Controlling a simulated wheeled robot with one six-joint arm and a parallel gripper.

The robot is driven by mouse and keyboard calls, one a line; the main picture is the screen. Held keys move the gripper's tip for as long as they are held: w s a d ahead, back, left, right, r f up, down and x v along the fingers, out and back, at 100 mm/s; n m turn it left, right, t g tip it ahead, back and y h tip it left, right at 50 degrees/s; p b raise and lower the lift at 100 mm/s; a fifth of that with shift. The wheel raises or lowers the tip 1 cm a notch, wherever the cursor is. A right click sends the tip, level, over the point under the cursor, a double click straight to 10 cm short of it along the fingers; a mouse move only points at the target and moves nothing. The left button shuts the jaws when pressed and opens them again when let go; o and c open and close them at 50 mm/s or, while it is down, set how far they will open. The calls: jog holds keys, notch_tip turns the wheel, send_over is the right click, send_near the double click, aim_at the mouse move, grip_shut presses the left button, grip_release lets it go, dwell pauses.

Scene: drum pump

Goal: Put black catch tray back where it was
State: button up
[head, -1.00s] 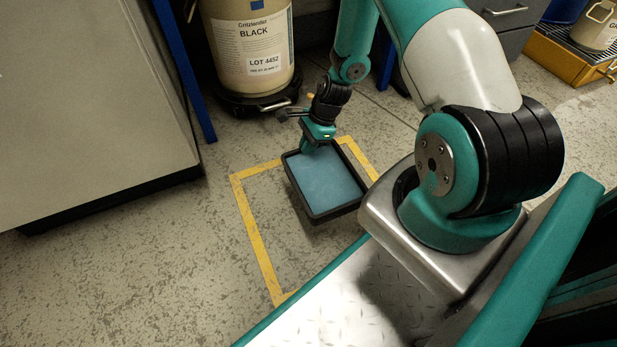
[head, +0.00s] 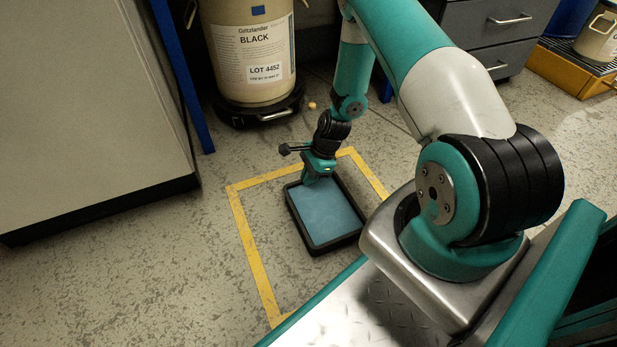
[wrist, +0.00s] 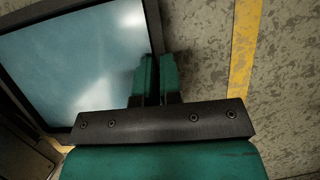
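The black catch tray (head: 292,217), a shallow square tray with a blue-grey inside, is within the yellow floor outline (head: 253,250) in the head view. I cannot tell whether its underside touches the floor. My gripper (head: 311,179) is at the tray's far edge, pointing down. In the wrist view my gripper (wrist: 157,80) has its two green fingers close together, one on each side of the tray wall (wrist: 153,30), shut on it. The tray's near right part is close to my base.
A beige drum (head: 250,60) labelled BLACK stands on a black dolly (head: 262,112) behind the outline. A small orange thing (head: 311,105) lies on the floor beside it. A grey cabinet (head: 90,110) is at left, and drawers (head: 490,45) are at the back right.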

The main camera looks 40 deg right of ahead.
jog(key=o, duration=0.3)
jog(key=shift+o, duration=0.2)
jog(key=p+v, duration=0.9)
jog(key=v, duration=0.3)
jog(key=a+r+n, duration=0.7)
jog(key=a+r, duration=0.1)
jog(key=r, duration=0.5)
jog(key=a+r+n, duration=0.7)
jog(key=a+r, duration=0.2)
jog(key=r, duration=0.4)
jog(key=s+a+r+n, duration=0.5)
jog(key=s+r+n, duration=0.1)
jog(key=s, duration=0.3)
jog(key=s+a+r+n+g, duration=0.1)
jog(key=s+a+r+n, duration=0.3)
jog(key=s+r+n, duration=0.2)
jog(key=s+n, duration=0.2)
jog(key=s, duration=0.1)
jog(key=shift+s+a+r, duration=0.25)
jog(key=shift+a, duration=0.15)
